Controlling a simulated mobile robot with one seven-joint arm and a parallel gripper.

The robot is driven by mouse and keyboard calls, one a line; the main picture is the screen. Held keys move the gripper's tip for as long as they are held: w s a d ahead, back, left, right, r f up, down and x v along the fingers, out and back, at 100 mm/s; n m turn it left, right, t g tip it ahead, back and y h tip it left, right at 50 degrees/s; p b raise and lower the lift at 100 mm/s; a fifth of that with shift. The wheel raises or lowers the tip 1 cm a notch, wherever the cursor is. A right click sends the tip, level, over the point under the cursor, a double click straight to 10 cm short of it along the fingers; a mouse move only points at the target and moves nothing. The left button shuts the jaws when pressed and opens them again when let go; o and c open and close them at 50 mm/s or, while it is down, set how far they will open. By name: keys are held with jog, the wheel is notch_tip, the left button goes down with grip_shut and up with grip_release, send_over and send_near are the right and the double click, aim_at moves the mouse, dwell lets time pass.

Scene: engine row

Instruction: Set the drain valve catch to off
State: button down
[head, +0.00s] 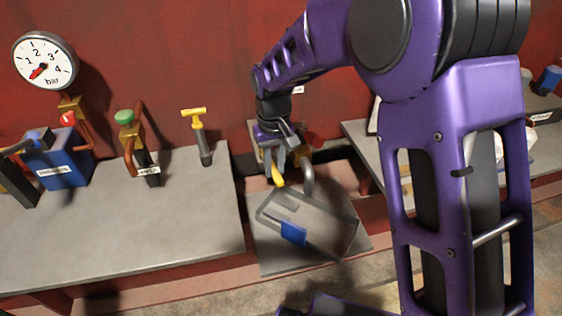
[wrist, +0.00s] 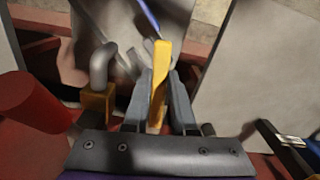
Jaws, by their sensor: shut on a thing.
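A yellow lever (head: 278,181) shows at the tips of my gripper (head: 272,163) in the head view, low on the red wall above the grey drain tray. In the wrist view my gripper (wrist: 158,98) is shut on this yellow lever (wrist: 161,62), one grey finger on each side. Beside it a bent grey spout (wrist: 103,62) comes out of a brass body (wrist: 97,101); the spout also shows in the head view (head: 308,178). No catch marking or off mark can be read. My gripper and arm hide much of the valve.
The grey tray (head: 262,252) below holds a blue-handled thing (head: 293,232). Left bench (head: 190,215) carries a green-knobbed valve (head: 124,117), a yellow T-handle (head: 195,112) and a blue box (head: 62,160). A pressure gauge (head: 45,55) is above. A red cylinder (wrist: 28,98) is close left in the wrist view.

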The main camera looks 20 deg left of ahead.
jog(key=shift+s+a+m, duration=0.3)
jog(key=shift+a+m, duration=0.2)
jog(key=shift+m, duration=0.3)
jog(key=c, duration=0.7)
grip_release()
notch_tip(320, 180, up, 18)
jog(key=shift+f+p, duration=0.25)
jog(key=shift+p, duration=0.7)
jog(key=shift+s+d, duration=0.1)
